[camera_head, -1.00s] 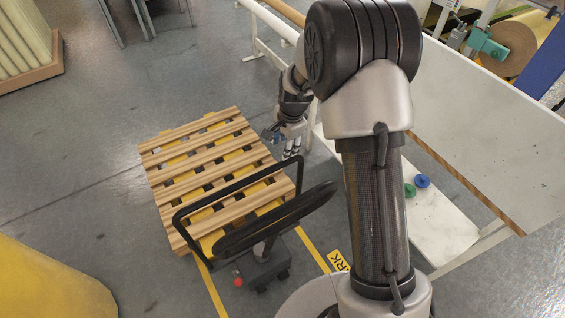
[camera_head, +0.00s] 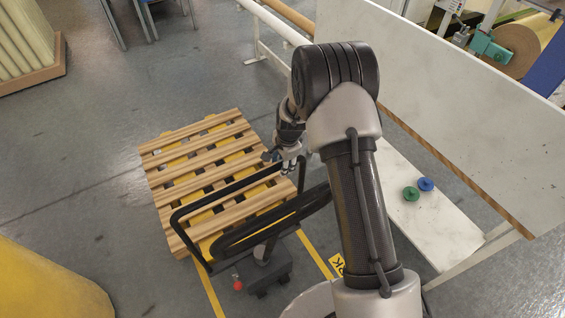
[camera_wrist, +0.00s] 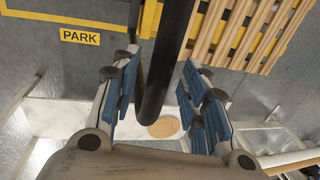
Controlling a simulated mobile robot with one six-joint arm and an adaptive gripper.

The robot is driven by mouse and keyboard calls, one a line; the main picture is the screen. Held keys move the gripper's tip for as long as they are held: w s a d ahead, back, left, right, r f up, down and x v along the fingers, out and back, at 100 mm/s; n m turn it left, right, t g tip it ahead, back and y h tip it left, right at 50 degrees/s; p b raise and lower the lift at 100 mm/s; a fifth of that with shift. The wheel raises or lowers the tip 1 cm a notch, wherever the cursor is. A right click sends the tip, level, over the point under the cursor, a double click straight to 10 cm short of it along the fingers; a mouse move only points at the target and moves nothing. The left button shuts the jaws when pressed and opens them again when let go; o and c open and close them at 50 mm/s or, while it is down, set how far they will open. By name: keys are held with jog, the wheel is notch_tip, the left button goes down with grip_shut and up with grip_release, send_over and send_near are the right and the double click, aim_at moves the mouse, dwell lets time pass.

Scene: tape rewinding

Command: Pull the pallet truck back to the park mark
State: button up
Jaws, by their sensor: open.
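The pallet truck has a black loop handle (camera_head: 190,208), a dark base (camera_head: 268,272) with a red knob, and yellow forks under a slatted wooden pallet (camera_head: 200,165). My gripper (camera_head: 287,166) is at the handle's far right side. In the wrist view my gripper (camera_wrist: 162,62) is open, its blue-padded fingers on either side of the black handle bar (camera_wrist: 178,40). I cannot tell whether the pads touch it. The park mark is a yellow floor outline with a PARK label (camera_head: 337,265), beside the truck's base; the label also shows in the wrist view (camera_wrist: 80,37).
A white bench (camera_head: 430,225) with green and blue spools (camera_head: 411,194) stands right of my arm, under a large pale panel (camera_head: 450,120). A rail (camera_head: 275,22) runs behind. A yellow drum (camera_head: 50,285) is at the lower left. Floor left of the pallet is clear.

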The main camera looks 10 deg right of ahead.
jog(key=shift+c, duration=0.6)
grip_shut()
